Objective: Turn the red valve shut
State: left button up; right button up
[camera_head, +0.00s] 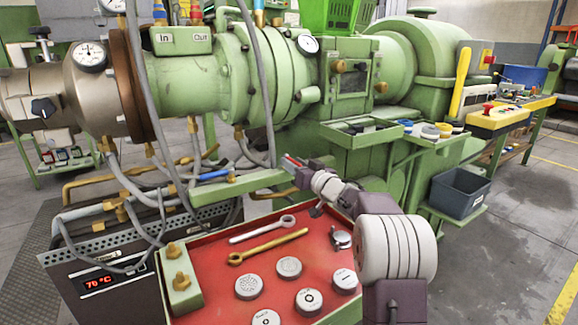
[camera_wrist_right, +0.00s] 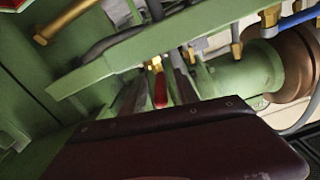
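The red valve handle (camera_wrist_right: 160,91) shows in the right wrist view, hanging below a brass fitting (camera_wrist_right: 155,64). A small red patch, likely the same handle, shows at my right gripper's tip in the head view. My right gripper (camera_head: 293,167) reaches from the lower right to the green bar beside the machine. In the wrist view its dark fingers (camera_wrist_right: 160,95) stand on either side of the red handle, apart, with gaps visible. Whether either finger touches the handle I cannot tell. My right wrist hides part of the valve's surroundings in the head view. My left gripper is not in view.
A red tray (camera_head: 215,263) with wrenches and several round metal discs lies under my right arm. A green bar (camera_head: 240,187), hoses and brass fittings crowd the valve area. The green extruder (camera_head: 190,80) stands behind. A grey bin (camera_head: 460,190) stands at right; floor beyond is clear.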

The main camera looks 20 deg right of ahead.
jog(key=shift+w+a, duration=0.15)
jog(key=shift+w, duration=1.1)
grip_shut()
dwell(0.4)
